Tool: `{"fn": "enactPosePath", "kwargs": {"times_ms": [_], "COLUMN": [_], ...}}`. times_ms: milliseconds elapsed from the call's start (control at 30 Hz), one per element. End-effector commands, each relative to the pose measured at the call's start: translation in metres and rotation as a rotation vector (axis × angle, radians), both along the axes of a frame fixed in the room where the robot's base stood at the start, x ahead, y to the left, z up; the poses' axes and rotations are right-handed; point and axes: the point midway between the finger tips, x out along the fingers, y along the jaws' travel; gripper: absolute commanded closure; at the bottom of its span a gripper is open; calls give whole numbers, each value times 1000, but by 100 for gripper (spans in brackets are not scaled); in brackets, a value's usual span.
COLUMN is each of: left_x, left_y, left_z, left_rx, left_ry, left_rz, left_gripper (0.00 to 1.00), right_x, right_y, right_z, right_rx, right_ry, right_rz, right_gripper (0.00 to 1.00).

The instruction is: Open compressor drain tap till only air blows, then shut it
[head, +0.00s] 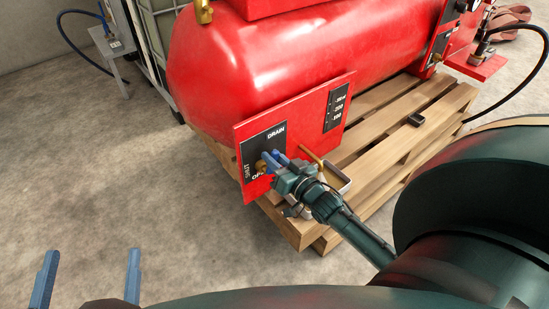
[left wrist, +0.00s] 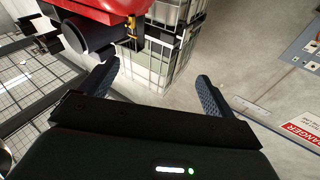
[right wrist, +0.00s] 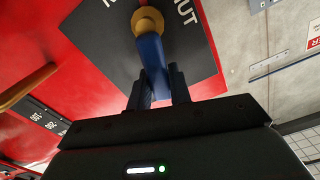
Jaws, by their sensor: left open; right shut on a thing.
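The red compressor tank (head: 270,60) lies across a wooden pallet. On its front, a red plate (head: 338,93) carries a black label reading DRAIN (head: 276,133). The tap has a brass hub (right wrist: 147,20) and a blue lever (right wrist: 151,55). My right gripper (right wrist: 160,88) is shut on the blue lever, with the fingers at its free end. In the head view this gripper (head: 269,160) covers much of the tap and part of the label. My left gripper (head: 89,277) is open and empty, low at the left over bare floor, well away from the tap.
A caged tank (left wrist: 155,65) stands behind. Open concrete floor (head: 110,180) lies at left.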

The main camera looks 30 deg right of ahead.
Motion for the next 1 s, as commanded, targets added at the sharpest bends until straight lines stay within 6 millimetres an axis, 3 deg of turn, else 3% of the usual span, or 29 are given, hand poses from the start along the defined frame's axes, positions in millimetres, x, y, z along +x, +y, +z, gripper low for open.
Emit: {"fn": "enactPosePath", "kwargs": {"times_ms": [567,1000], "left_x": [0,-1], "left_y": [0,6], "left_z": [1,0], "left_rx": [11,74], "left_ry": [2,6], "left_rz": [2,24], "left_gripper": [10,10], "right_x": [0,1], "right_y": [-2,-18], "right_z": [1,-8], "right_rx": [48,373], "right_ry": [3,32], "right_rz": [1,0], "right_gripper": [100,100]}}
